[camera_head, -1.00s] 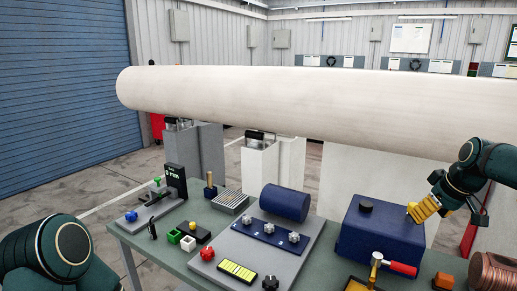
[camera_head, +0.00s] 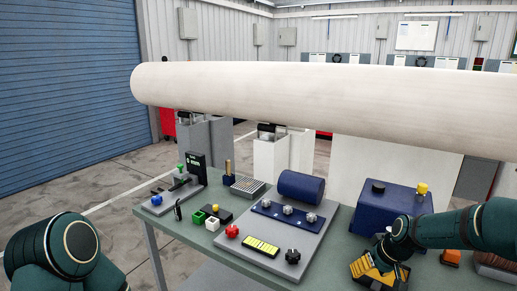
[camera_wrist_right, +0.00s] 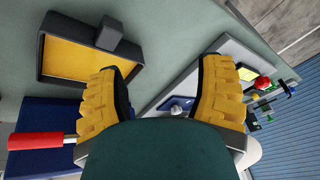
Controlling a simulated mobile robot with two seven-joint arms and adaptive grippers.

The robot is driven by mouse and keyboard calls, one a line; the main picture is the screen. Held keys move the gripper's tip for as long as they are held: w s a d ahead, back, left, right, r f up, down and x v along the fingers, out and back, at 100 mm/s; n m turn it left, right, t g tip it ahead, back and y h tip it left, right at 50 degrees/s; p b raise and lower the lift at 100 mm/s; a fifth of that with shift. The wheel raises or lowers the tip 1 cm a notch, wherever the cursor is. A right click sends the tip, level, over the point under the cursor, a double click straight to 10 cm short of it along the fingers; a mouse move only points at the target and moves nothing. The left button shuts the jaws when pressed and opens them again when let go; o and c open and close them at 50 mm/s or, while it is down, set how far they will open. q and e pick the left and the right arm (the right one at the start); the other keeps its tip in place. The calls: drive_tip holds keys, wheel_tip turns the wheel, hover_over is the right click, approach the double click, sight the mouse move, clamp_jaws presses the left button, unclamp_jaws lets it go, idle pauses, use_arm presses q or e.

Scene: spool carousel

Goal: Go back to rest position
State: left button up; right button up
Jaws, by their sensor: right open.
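My right gripper (camera_head: 372,268) is low over the front right of the green-grey table (camera_head: 335,262), in front of the blue box (camera_head: 392,212). Its yellow-padded fingers stand apart in the right wrist view (camera_wrist_right: 160,88), with nothing between them. My right arm comes in from the right edge and covers part of the table. Only a rounded link of my left arm shows at bottom left; the left gripper is outside the views.
A dark-framed tray with a yellow floor (camera_wrist_right: 82,62) and a red handle (camera_wrist_right: 35,141) are near the right gripper. The blue box carries a yellow knob (camera_head: 422,188) and a black knob (camera_head: 378,187). A grey panel (camera_head: 300,240) lies left. A large pale roll (camera_head: 300,95) spans behind.

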drive_tip(key=s+a+f+m+y+b, duration=0.1)
drive_tip(key=s+a+f, duration=0.4)
drive_tip(key=a+f, duration=0.25)
drive_tip(key=s+a+f+m+b, duration=0.1)
drive_tip(key=s+a+f, duration=0.45)
drive_tip(key=f, duration=0.35)
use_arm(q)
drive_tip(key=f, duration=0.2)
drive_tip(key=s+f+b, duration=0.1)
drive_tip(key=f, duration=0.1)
use_arm(e)
drive_tip(key=s+a+f, duration=0.3)
drive_tip(key=s+a, duration=0.1)
drive_tip(key=s, duration=0.2)
drive_tip(key=s+a+f+m+g, duration=0.1)
drive_tip(key=s+a+f, duration=0.3)
drive_tip(key=s, duration=0.3)
drive_tip(key=shift+a+f+g+y, duration=0.2)
drive_tip(key=shift+g+y, duration=0.1)
drive_tip(key=shift+w, duration=0.1)
